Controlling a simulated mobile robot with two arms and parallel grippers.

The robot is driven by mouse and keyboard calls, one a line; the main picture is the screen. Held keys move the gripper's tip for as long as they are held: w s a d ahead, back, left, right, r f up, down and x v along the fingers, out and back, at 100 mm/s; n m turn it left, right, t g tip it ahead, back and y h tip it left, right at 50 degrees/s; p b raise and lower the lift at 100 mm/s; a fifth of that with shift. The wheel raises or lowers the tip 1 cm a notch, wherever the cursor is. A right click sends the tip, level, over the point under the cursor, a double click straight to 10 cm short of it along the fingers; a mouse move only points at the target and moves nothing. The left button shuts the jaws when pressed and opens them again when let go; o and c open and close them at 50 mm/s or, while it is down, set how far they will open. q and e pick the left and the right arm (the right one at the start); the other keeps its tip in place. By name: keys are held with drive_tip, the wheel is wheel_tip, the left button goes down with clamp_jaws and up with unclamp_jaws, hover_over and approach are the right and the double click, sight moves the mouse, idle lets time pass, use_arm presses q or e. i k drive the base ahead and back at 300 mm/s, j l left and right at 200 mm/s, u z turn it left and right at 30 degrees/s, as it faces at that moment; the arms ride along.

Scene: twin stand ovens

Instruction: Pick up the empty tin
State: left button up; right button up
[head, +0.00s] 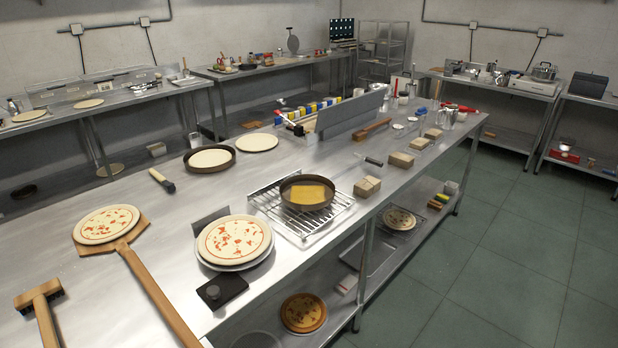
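A dark round tin (307,204) sits on a wire rack (272,206) near the front edge of the steel table. A flat yellow-orange piece (308,194) shows inside it; I cannot tell what it is. Another dark round tin (189,165) stands farther back to the left and holds a pale dough disc (209,158). I see no clearly empty tin on the table. Neither of my grippers is in the head view.
A pizza on stacked plates (235,240) stands left of the rack. A wooden peel (150,285) with a pizza lies farther left, beside a brush (38,296). Several wrapped blocks (367,187) line the edge to the right. Lower shelves hold more pizzas (303,313).

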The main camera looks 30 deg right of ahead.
sight(301, 192)
drive_tip(key=i+l+u, duration=0.2)
drive_tip(key=l, duration=0.4)
drive_tip(key=l+u, duration=0.2)
drive_tip(key=l, duration=0.45)
drive_tip(key=l+u, duration=0.2)
drive_tip(key=l, duration=0.4)
drive_tip(key=l+u, duration=0.2)
drive_tip(key=l, duration=0.45)
drive_tip(key=k+l+u, duration=0.2)
drive_tip(key=l, duration=0.45)
drive_tip(key=l+u, duration=0.2)
drive_tip(key=l, duration=0.45)
